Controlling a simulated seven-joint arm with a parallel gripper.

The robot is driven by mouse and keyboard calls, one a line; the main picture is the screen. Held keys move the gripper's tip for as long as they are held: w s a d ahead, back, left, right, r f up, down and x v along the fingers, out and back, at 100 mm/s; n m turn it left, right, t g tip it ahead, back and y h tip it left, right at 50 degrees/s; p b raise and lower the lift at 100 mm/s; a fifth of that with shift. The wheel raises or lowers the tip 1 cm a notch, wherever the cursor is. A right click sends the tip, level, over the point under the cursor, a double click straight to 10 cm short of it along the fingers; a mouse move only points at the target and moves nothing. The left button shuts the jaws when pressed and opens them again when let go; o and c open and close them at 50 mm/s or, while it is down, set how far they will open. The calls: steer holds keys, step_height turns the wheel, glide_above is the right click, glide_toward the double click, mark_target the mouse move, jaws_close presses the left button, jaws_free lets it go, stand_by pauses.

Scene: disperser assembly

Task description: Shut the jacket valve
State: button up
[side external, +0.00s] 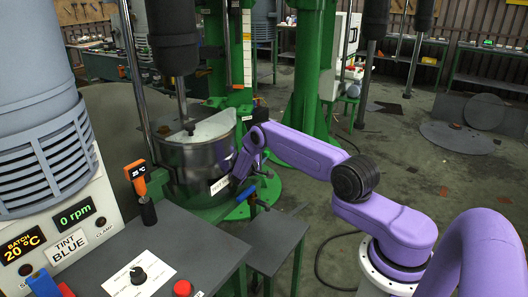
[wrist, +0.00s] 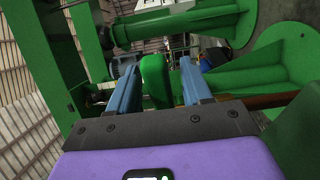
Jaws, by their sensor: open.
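A lever with a blue handle (side external: 246,193), which looks like the jacket valve, sits low beside the steel vessel (side external: 188,165), at its front right. My gripper (side external: 243,165) is beside the vessel's right wall, just above the blue handle. Its fingertips are not clear in the side view. In the wrist view my gripper (wrist: 158,72) has its two blue-grey fingers well apart. A rounded green part (wrist: 155,80) shows between them; I cannot tell whether it lies between the fingers or beyond them. The blue handle cannot be made out in the wrist view.
A green column (side external: 308,75) stands behind my arm. A grey bench (side external: 160,245) with a red button (side external: 182,288) and a black knob (side external: 138,275) is at the front left. A small grey table (side external: 272,238) stands below the valve. The floor at the right is mostly open.

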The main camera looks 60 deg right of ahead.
steer(key=shift+a, duration=0.95)
steer(key=o, duration=0.5)
steer(key=r, duration=0.6)
steer(key=shift+d+r, duration=0.15)
steer(key=shift+d, duration=0.1)
steer(key=shift+w+r, duration=0.1)
steer(key=shift+r, duration=0.55)
steer(key=f, duration=0.2)
steer(key=f+y, duration=0.1)
steer(key=shift+a+f+n, duration=0.1)
steer(key=shift+a+n, duration=0.15)
steer(key=shift+n, duration=0.05)
steer(key=shift+c, duration=0.6)
steer(key=shift+t, duration=0.3)
steer(key=shift+w+f+v, duration=0.1)
steer(key=shift+v, duration=1.05)
steer(key=shift+w+f+v, duration=0.15)
steer(key=shift+v, duration=1)
steer(key=shift+w+f+v, duration=0.1)
steer(key=shift+v, duration=1.05)
steer(key=shift+c, duration=0.6)
steer(key=shift+v, duration=1.1)
steer(key=shift+c, duration=1.3)
steer(key=f+v, duration=0.1)
steer(key=v, duration=1)
steer(key=shift+a+f, duration=0.15)
steer(key=shift+f, duration=0.05)
